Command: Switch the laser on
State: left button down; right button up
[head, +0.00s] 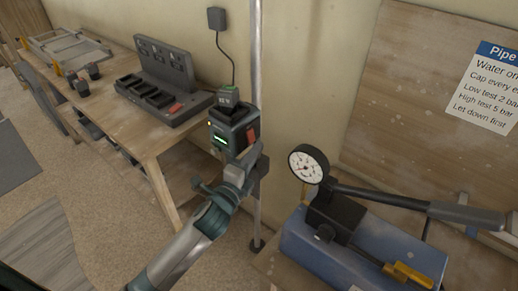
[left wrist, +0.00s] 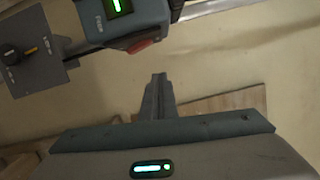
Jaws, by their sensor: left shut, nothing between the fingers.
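The laser (head: 232,132) is a dark grey box on the upright pole (head: 257,60), with a lit green strip on its face and a red part (head: 250,134) on its right side. In the left wrist view the laser (left wrist: 150,12) is at the top, cut by the edge, with a lit green window and a red switch (left wrist: 148,45) at its lower corner. My left gripper (head: 247,158) is just below the laser, its tips partly hidden. In the left wrist view its fingers (left wrist: 158,80) are shut and empty, below the red switch and apart from it.
A workbench (head: 150,140) with a charging station (head: 160,85) stands at the left. A cable hangs from a wall box (head: 216,18) above the laser. A blue test pump (head: 320,255) with a gauge (head: 308,165) and long lever stands at the right. A grey knob plate (left wrist: 35,65) is beside the laser.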

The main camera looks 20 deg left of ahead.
pick_arm(q)
jog(key=s+b, duration=0.1)
jog(key=s, duration=0.6)
jog(key=shift+a+r+b, duration=0.25)
jog(key=shift+b, duration=0.15)
jog(key=shift+f, duration=0.1)
